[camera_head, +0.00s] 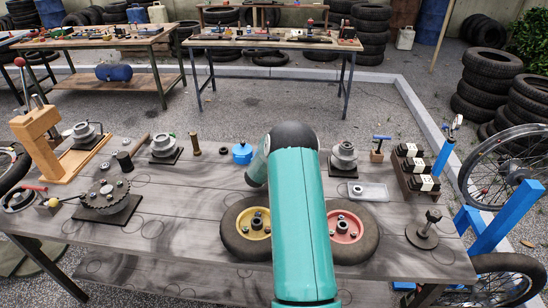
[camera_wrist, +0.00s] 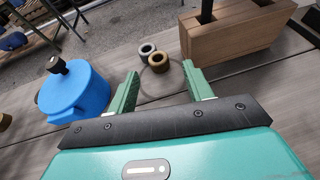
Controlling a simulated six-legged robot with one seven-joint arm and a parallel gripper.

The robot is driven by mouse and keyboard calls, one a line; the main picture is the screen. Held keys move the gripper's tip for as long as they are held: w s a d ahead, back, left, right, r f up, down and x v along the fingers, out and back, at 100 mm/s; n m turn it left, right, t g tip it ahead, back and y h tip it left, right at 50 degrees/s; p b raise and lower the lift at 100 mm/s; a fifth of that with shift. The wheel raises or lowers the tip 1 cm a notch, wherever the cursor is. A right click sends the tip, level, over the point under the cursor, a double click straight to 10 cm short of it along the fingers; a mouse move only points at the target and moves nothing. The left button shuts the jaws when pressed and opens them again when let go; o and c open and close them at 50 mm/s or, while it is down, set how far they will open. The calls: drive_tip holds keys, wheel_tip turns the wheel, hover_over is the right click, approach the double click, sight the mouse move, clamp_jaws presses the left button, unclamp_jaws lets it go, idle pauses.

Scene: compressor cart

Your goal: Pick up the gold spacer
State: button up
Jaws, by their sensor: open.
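The gold spacer (camera_wrist: 161,62) is a short brownish-gold ring lying on the wooden bench top in the wrist view. A silver-grey ring (camera_wrist: 147,50) lies right beside it, a little farther and to the left; I cannot tell whether they touch. My gripper (camera_wrist: 161,71) is open and empty, its two green fingers pointing toward the rings. The gold spacer appears just ahead of the gap between the fingertips. In the head view my teal arm covers this area, so neither the rings nor my gripper show there.
A blue lidded pot (camera_wrist: 74,92) stands left of the fingers; it also shows in the head view (camera_head: 242,154). A wooden block (camera_wrist: 238,42) with a dark upright piece stands close on the right. Two wheels (camera_head: 236,238) (camera_head: 362,245) lie at the bench front.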

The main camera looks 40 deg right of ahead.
drive_tip(key=shift+f+x, duration=0.25)
drive_tip(key=shift+x, duration=2.1)
drive_tip(key=shift+w+a, duration=0.1)
drive_tip(key=shift+a, duration=0.1)
drive_tip(key=c, duration=1.1)
drive_tip(key=shift+r, duration=0.1)
drive_tip(key=shift+r, duration=0.6)
drive_tip(key=shift+w+d+r, duration=0.45)
drive_tip(key=shift+w+r, duration=1.45)
drive_tip(key=shift+w, duration=0.4)
drive_tip(key=shift+w+d+r, duration=0.45)
drive_tip(key=shift+w+r, duration=1.45)
drive_tip(key=shift+w, duration=0.35)
drive_tip(key=shift+w+d+r, duration=0.45)
drive_tip(key=shift+w+r, duration=1.5)
drive_tip(key=shift+w, duration=0.35)
